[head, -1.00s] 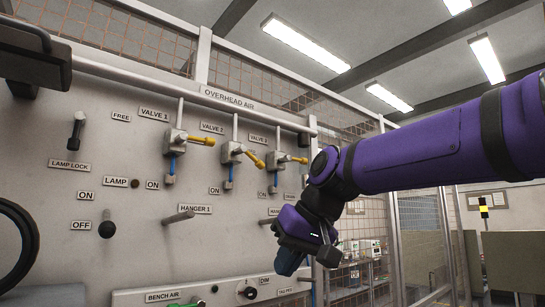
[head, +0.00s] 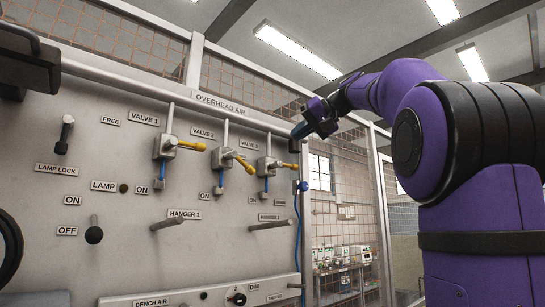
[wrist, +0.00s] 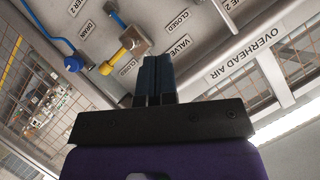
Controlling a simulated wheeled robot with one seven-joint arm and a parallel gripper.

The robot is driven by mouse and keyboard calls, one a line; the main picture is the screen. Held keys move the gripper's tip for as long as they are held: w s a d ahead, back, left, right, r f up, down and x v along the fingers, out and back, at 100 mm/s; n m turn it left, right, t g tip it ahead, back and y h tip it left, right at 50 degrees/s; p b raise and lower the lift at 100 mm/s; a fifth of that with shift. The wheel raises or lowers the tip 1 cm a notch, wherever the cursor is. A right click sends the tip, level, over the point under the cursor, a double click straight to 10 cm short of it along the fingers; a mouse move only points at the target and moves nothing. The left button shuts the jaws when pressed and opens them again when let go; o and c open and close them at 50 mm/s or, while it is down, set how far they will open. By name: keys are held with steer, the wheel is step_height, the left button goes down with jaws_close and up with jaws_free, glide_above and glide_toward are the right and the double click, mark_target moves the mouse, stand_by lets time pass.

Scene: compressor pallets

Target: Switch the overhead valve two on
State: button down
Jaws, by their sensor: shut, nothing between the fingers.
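Valve two (head: 226,154) is on the grey panel in the head view, under its VALVE 2 label (head: 203,133). Its yellow handle (head: 246,167) points right and down. A blue pipe (head: 221,178) runs below it, with an ON label (head: 203,195) to the lower left. My gripper (head: 297,132) is to the right of valve two, near the panel's upper right edge. Its dark blue fingers are shut and empty, apart from any handle. The wrist view is inverted and shows the shut fingers (wrist: 156,78) beside a yellow-handled valve, apparently valve three (wrist: 128,42).
Valve one (head: 165,147) is left of valve two; valve three (head: 266,165) is to its right, nearer my gripper. Hanger pegs (head: 168,223) stick out below. The OVERHEAD AIR rail (head: 221,104) crosses above. Wire mesh (head: 340,190) is to the right.

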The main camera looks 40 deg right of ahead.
glide_above(252, 174)
steer(key=s+d, duration=0.3)
steer(key=d, duration=0.1)
step_height(252, 174, down, 4)
steer(key=shift+w+a+f, duration=0.2)
steer(key=shift+a+f, duration=0.1)
steer(key=shift+f, duration=0.3)
steer(key=shift+w+a+f, duration=0.25)
steer(key=shift+f, duration=0.3)
steer(key=shift+w+a+f, duration=0.2)
steer(key=shift+a+f, duration=0.1)
steer(key=shift+f, duration=0.3)
steer(key=shift+f, duration=0.1)
steer(key=shift+a+f+m+y, duration=0.25)
steer(key=shift+f+m+y, duration=0.45)
steer(key=shift+f+m, duration=0.1)
steer(key=a+f+m+t+y, duration=0.1)
steer(key=a+f+m, duration=0.1)
steer(key=a+f+m+t+y, duration=0.1)
steer(key=a+f+m+y, duration=0.1)
steer(key=m, duration=0.1)
steer(key=shift+s+a+y, duration=0.15)
steer(key=shift+y, duration=0.15)
steer(key=shift+a+f, duration=0.1)
